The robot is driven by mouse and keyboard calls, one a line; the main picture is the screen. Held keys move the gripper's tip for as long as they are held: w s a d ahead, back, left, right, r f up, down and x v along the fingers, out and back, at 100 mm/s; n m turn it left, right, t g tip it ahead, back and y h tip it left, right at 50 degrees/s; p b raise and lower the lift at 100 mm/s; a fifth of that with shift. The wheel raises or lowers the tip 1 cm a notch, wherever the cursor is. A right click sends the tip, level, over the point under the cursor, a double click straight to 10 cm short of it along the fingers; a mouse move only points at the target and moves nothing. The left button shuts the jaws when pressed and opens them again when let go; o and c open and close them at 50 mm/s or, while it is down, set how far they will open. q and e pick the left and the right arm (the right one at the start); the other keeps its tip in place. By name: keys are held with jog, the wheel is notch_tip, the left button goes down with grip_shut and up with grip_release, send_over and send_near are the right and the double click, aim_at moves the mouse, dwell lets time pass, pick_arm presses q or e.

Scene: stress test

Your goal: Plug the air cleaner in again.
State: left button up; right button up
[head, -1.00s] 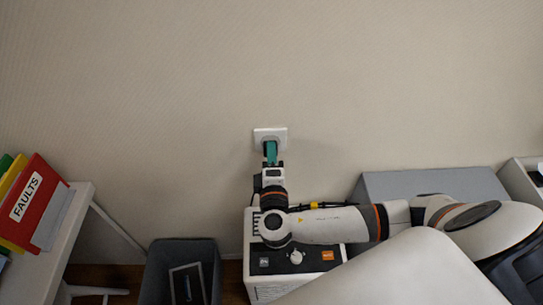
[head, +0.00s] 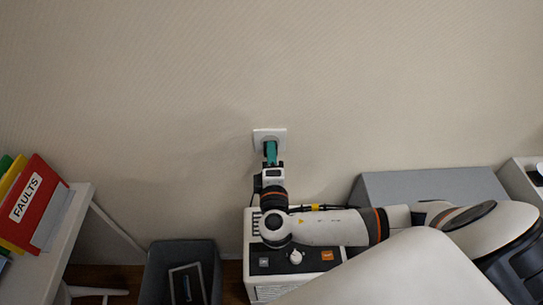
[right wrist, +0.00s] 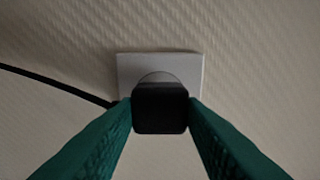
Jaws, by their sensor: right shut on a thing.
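A white wall socket (head: 270,134) is on the wall in the middle of the head view. It also shows in the right wrist view (right wrist: 190,66), with part of its round recess visible. My right gripper (head: 270,155) is at the socket, its green fingers shut on a black plug (right wrist: 160,108). The plug covers the lower part of the socket; whether its pins are in cannot be seen. A black cord (right wrist: 55,84) runs left from the plug. The air cleaner (head: 258,281), a white box with a dark top panel and a knob, stands below, partly behind my right arm. My left gripper is out of view.
A dark grey bin (head: 155,277) stands left of the air cleaner. A white shelf (head: 75,224) with coloured binders (head: 36,204) is at the far left. A grey box (head: 440,184) is at the right. The wall around the socket is clear.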

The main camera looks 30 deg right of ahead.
jog(key=shift+w+d, duration=0.25)
jog(key=shift+w, duration=0.25)
dwell(0.7)
jog(key=o, duration=1)
jog(key=b+v, duration=0.2)
jog(key=v, duration=1)
